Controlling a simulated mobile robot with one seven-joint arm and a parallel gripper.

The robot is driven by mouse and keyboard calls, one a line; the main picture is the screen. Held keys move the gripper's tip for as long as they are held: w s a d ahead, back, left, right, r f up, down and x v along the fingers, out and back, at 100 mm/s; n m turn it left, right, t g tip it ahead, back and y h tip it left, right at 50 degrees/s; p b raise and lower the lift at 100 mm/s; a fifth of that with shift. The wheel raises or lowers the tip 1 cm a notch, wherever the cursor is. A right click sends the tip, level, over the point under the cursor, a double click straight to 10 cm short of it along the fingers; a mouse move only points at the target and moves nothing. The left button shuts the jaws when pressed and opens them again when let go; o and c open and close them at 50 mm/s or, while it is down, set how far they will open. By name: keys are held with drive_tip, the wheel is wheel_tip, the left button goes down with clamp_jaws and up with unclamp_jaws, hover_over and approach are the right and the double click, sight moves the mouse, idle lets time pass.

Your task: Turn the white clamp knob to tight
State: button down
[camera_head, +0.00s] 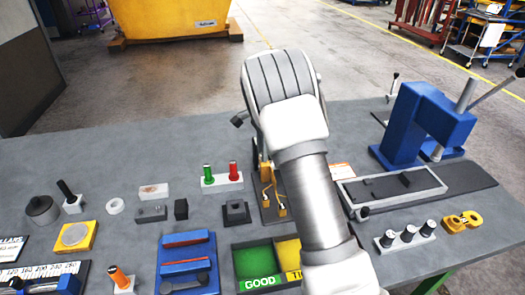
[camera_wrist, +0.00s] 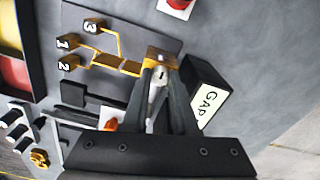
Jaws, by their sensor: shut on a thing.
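In the wrist view my gripper (camera_wrist: 160,72) is shut on a small whitish piece (camera_wrist: 156,92), which looks like the white clamp knob. It sits between the two dark fingers, mostly covered by them, with a dark mark on it. The fingertips are close to a brass-coloured block (camera_wrist: 161,58) at the end of a dark plate (camera_wrist: 100,20) with yellow tracks numbered 1, 2 and 3. Which way the knob is turned cannot be told. In the head view my arm hides the gripper and the knob; part of the plate's yellow track (camera_head: 268,183) shows beside the arm.
A dark block marked GAP (camera_wrist: 207,96) stands close beside the fingers. In the head view, a white holder with green and red pegs (camera_head: 222,183) is left of my arm, the GOOD bin (camera_head: 257,281) is nearer, and a blue press (camera_head: 428,118) stands right.

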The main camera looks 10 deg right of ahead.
drive_tip(key=shift+d, duration=0.1)
drive_tip(key=c, duration=0.7)
unclamp_jaws()
drive_tip(key=shift+r, duration=0.1)
wheel_tip(320, 180, up, 17)
drive_tip(key=shift+r+p, duration=0.15)
drive_tip(key=shift+p, duration=0.3)
